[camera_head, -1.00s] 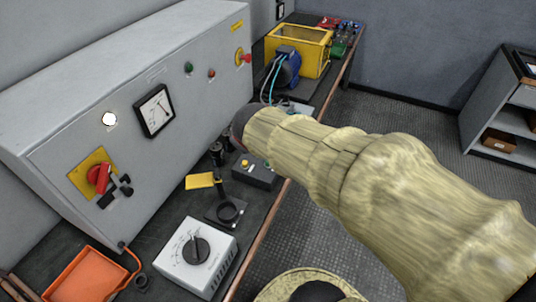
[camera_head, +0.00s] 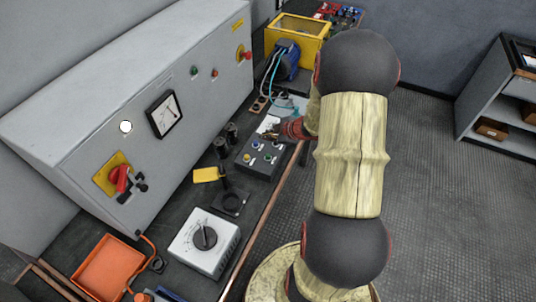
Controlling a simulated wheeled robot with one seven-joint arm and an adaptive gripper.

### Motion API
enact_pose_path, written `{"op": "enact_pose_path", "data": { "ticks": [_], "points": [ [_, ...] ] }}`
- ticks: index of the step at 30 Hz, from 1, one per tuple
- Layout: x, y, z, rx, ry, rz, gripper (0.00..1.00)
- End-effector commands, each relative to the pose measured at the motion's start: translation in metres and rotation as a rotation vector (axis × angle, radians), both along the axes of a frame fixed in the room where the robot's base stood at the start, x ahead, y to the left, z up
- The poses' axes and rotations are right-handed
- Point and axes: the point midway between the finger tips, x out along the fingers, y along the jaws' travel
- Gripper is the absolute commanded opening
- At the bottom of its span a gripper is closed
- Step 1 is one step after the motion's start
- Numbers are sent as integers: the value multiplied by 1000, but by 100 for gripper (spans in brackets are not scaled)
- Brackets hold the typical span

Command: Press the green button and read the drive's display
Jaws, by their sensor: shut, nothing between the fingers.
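A dark push-button box (camera_head: 257,168) lies on the bench with several small coloured buttons on top; their colours are hard to tell at this size. A round green button or lamp (camera_head: 194,71) sits on the sloping grey cabinet front, beside a red one (camera_head: 215,73). My gripper (camera_head: 268,132) is shut and empty, low over the bench at the far end of the push-button box; I cannot tell whether it touches the box. My arm stands to the right of it. No drive display can be read; a pale blue-grey item (camera_head: 290,104) behind my gripper is partly hidden.
The grey cabinet (camera_head: 130,90) bounds the left, with a dial meter (camera_head: 164,114) and red rotary switch (camera_head: 120,178). A blue motor (camera_head: 286,62) and yellow frame (camera_head: 297,37) stand beyond.

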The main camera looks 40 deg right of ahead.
Motion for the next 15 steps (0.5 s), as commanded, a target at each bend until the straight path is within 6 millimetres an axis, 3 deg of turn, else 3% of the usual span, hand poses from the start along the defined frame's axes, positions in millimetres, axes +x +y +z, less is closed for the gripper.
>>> {"op": "enact_pose_path", "data": {
  "ticks": [8,15],
  "points": [
    [0,0,-6,-1,0,-1,0],
    [0,0,-25,-1,-1,-2,0]
  ]
}}
